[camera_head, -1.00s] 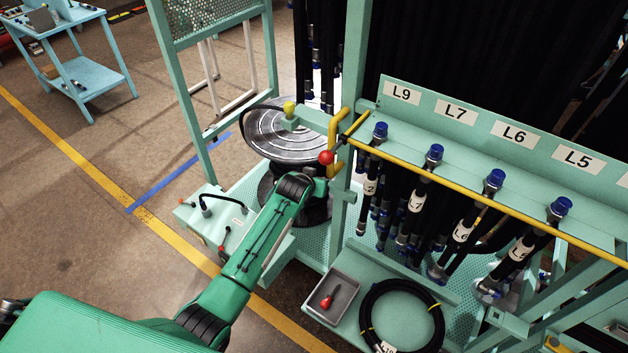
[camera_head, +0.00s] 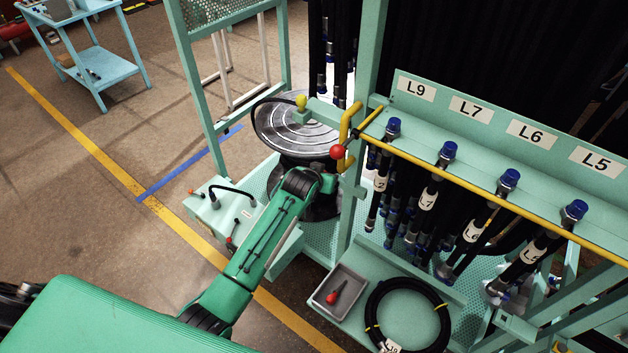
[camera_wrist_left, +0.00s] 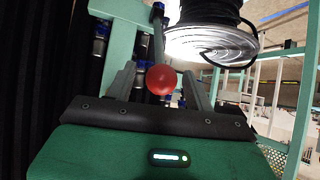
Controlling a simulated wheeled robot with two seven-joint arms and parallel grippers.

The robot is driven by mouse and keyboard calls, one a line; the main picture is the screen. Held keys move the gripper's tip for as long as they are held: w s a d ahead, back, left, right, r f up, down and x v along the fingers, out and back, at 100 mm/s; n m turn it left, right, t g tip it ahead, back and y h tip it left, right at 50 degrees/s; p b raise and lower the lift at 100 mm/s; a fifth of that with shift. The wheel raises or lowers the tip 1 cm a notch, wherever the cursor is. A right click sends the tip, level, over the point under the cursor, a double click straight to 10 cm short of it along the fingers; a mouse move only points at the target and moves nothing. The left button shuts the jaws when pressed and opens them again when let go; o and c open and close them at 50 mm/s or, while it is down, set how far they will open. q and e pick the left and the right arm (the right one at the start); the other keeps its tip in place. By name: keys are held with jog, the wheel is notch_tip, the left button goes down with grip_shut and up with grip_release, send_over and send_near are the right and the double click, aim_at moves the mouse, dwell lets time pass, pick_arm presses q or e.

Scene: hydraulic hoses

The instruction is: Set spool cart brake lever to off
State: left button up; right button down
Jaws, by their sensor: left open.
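A lever with a red ball knob (camera_head: 338,152) stands at the yellow-railed corner of the green hose cart, beside the spool (camera_head: 297,128). In the left wrist view the red knob (camera_wrist_left: 161,80) sits between my left gripper's (camera_wrist_left: 159,70) two fingers, with its rod running up behind it. The fingers are apart, and I cannot tell whether either touches the knob. In the head view my left arm reaches up to just below the knob, and its fingers are mostly hidden. My right gripper is not in view. I see no on or off marking.
A yellow rail (camera_head: 480,190) runs along the hose rack, with several blue-capped hoses hanging below it. A grey tray (camera_head: 324,302) with a red-handled tool and a coiled hose (camera_head: 372,330) lie on the lower shelf.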

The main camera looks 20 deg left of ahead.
pick_arm(q)
jog(key=d+b+v, duration=0.1)
jog(key=b+v, duration=0.1)
jog(key=v, duration=0.9)
jog(key=shift+a, duration=0.4)
